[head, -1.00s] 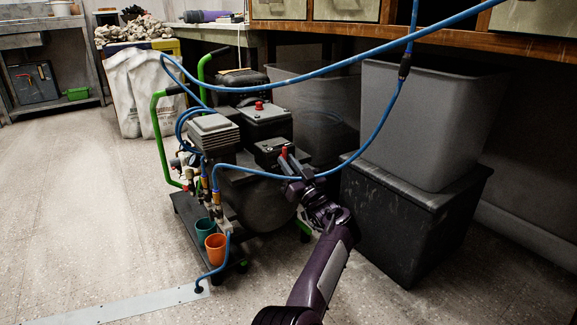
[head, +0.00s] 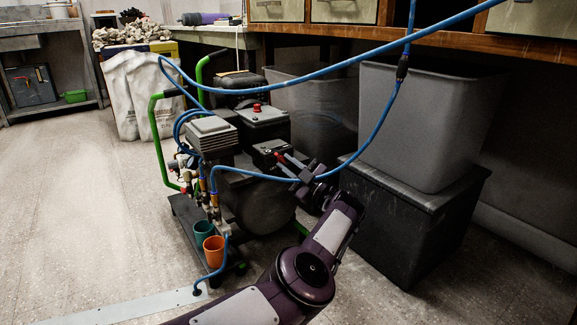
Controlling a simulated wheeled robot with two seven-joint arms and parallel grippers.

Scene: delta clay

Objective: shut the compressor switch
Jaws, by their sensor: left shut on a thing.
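The compressor (head: 262,200) stands on the floor left of centre, with a grey finned motor head and a dark tank. The compressor switch (head: 279,156) is a small red-ended lever at the right side of its black box (head: 265,150). My left gripper (head: 287,164) comes in from the lower right and is shut on the switch. The fingers and the blue hose passing by them hide part of the lever. My right gripper is not in view.
A blue hose (head: 380,130) loops from the compressor past my gripper and up to the right. Teal and orange cups (head: 214,250) sit at the compressor's front. Floor at left is clear.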

